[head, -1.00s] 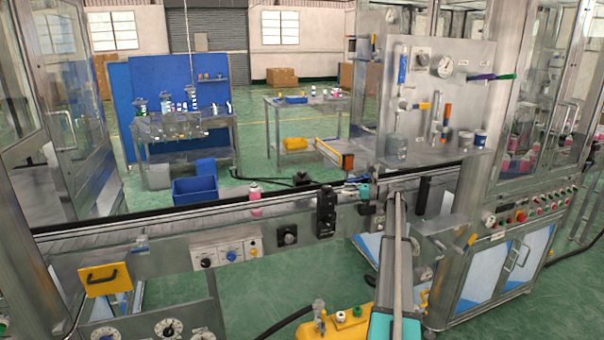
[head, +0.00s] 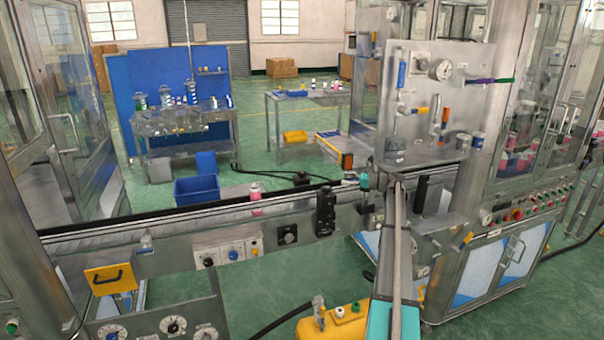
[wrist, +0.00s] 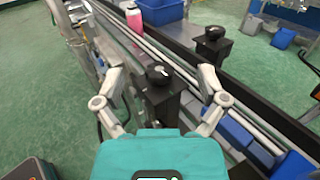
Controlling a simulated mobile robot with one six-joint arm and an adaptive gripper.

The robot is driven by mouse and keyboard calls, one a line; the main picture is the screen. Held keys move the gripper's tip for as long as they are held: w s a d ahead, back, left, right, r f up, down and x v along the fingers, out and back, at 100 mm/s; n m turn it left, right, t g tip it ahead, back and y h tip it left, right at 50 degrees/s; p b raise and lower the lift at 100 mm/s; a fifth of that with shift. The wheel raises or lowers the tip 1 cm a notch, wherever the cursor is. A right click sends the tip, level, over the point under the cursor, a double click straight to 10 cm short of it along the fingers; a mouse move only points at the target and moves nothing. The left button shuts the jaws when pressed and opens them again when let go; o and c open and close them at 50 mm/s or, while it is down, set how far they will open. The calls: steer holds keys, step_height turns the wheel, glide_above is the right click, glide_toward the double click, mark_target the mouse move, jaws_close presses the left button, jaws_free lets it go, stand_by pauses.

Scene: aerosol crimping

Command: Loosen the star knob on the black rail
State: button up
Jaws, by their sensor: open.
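A black star knob (wrist: 158,74) sits on top of a black block (wrist: 160,103) at the near side of the conveyor. In the head view the block (head: 325,215) is fixed at the conveyor's front. My gripper (wrist: 159,80) is open and empty, its grey fingers spread left and right of the knob in the wrist view, apart from it. Whether the fingertips are level with the knob I cannot tell. In the head view my gripper (head: 352,182) is small, just right of the knob. A long black rail (wrist: 248,97) runs along the conveyor's far side.
A second black knob (wrist: 211,34) stands on a block across the conveyor. A pink can (head: 255,198) stands on the conveyor to the left. A steel panel with gauges and valves (head: 435,95) rises close to the right of my gripper.

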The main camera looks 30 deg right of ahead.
steer(key=s+a+f+n+g+h, duration=0.1)
steer(key=a+f+n+g, duration=0.25)
steer(key=a, duration=0.85)
steer(key=s+a+f+n+g+h, duration=0.15)
steer(key=a+f+n, duration=0.25)
steer(key=a, duration=0.8)
steer(key=a+f+n+g+h, duration=0.1)
steer(key=a+f+n+g, duration=0.25)
steer(key=a, duration=0.85)
steer(key=s+a+f+n+g+h, duration=0.2)
steer(key=s+a+f+n+h, duration=0.1)
steer(key=s+a+n, duration=0.5)
steer(key=s+a+f+n+g+h, duration=0.2)
steer(key=s+a+f+n+h, duration=0.2)
steer(key=s+a+n, duration=0.4)
steer(key=s+a+h, duration=0.1)
steer(key=s+a, duration=0.5)
steer(key=s, duration=0.1)
steer(key=shift+a+f+g+h, duration=0.2)
steer(key=shift+f+g+h, duration=0.1)
steer(key=shift+g+h, duration=0.05)
steer(key=c, duration=0.4)
steer(key=shift+c, duration=0.4)
